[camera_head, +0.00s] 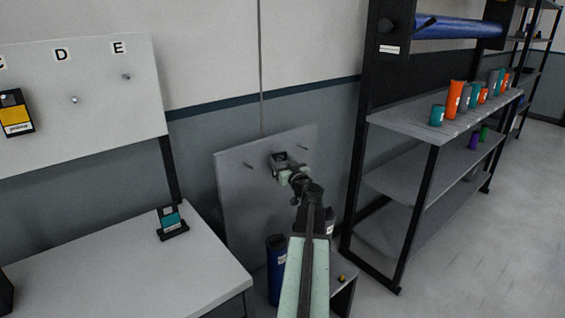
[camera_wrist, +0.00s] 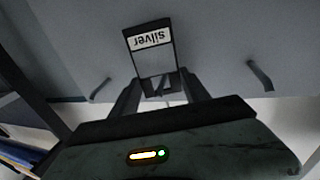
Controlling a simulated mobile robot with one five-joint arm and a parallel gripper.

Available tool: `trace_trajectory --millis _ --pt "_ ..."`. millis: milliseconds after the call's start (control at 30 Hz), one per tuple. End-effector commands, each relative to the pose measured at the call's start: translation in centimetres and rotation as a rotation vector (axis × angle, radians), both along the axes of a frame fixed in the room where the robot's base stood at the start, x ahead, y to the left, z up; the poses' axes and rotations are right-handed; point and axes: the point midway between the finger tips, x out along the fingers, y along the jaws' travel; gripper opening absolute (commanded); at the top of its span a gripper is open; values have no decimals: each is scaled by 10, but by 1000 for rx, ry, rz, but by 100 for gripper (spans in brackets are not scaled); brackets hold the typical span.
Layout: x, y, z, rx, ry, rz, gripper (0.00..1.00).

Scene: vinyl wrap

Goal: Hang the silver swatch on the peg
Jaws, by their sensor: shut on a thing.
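The silver swatch (camera_wrist: 151,42) is a dark card with a white label, and its lettering is upside down in the wrist view. In the head view the swatch (camera_head: 278,158) is small and dark in front of the low grey panel. My gripper (camera_wrist: 160,88) is shut on the swatch's near end. In the head view my gripper (camera_head: 286,170) is at the panel's middle. One bare peg (camera_head: 248,166) shows to the left and another peg (camera_head: 303,147) to the right. Whether a peg is behind the swatch, or the swatch touches the panel, I cannot tell.
A table (camera_head: 120,260) with a teal swatch on a stand (camera_head: 172,222) is at left. Above it a lettered board (camera_head: 90,120) holds a yellow swatch (camera_head: 15,113). A blue bin (camera_head: 276,268) stands below. A shelf rack (camera_head: 440,150) with coloured rolls is at right.

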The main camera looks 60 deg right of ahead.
Motion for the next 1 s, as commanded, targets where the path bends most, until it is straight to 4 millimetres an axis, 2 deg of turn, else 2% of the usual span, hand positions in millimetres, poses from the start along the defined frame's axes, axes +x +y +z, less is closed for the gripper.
trace_trajectory --millis 33,67,100,133,433,567,900,1000 --pt "0 0 0 0 0 0 16" --pt "0 0 0 0 0 0 62" --pt "0 0 0 0 0 0 73" --pt "0 0 0 0 0 0 79" --pt "0 1 0 0 0 1 79" --pt "-6 5 0 0 0 0 79" --pt "-58 40 -3 0 0 -1 79" --pt "-66 44 -3 0 0 -1 79"
